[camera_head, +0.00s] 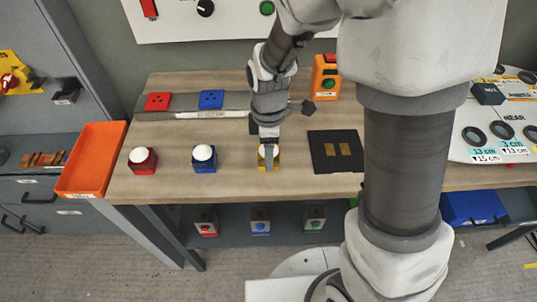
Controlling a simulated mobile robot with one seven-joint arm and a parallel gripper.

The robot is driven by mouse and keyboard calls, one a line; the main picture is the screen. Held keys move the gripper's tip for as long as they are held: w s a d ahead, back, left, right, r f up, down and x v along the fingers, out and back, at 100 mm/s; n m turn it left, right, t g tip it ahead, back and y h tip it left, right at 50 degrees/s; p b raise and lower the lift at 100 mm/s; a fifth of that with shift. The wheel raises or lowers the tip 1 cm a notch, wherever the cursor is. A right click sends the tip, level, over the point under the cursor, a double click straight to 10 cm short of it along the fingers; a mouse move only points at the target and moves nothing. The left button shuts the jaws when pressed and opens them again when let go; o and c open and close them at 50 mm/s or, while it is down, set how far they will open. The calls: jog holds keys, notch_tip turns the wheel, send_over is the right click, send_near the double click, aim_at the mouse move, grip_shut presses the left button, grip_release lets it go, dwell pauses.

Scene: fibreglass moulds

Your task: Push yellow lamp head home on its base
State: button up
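The yellow lamp base (276,163) stands near the front edge of the bench, at the right end of a row of lamps. My gripper (268,150) points straight down over it and covers most of it. Whether a lamp head sits on this base, and how far down, is hidden by the gripper. The fingers look close to or touching the yellow lamp; their opening is too small to make out.
A red lamp (143,160) and a blue lamp (204,158), both with white domes, stand to the left. A black plate (320,164) lies right of my gripper. An orange tray (91,158) is at the left end. Red (157,101) and blue (211,99) socket plates sit behind.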

jog(key=c, duration=0.5)
jog(key=shift+c, duration=0.2)
jog(key=shift+r, duration=0.45)
jog(key=r, duration=0.4)
jog(key=shift+d+p, duration=0.3)
jog(key=s+d+r, duration=0.1)
jog(key=d+r, duration=0.5)
jog(key=d, duration=0.5)
jog(key=shift+s, duration=0.15)
jog(key=shift+r, duration=0.1)
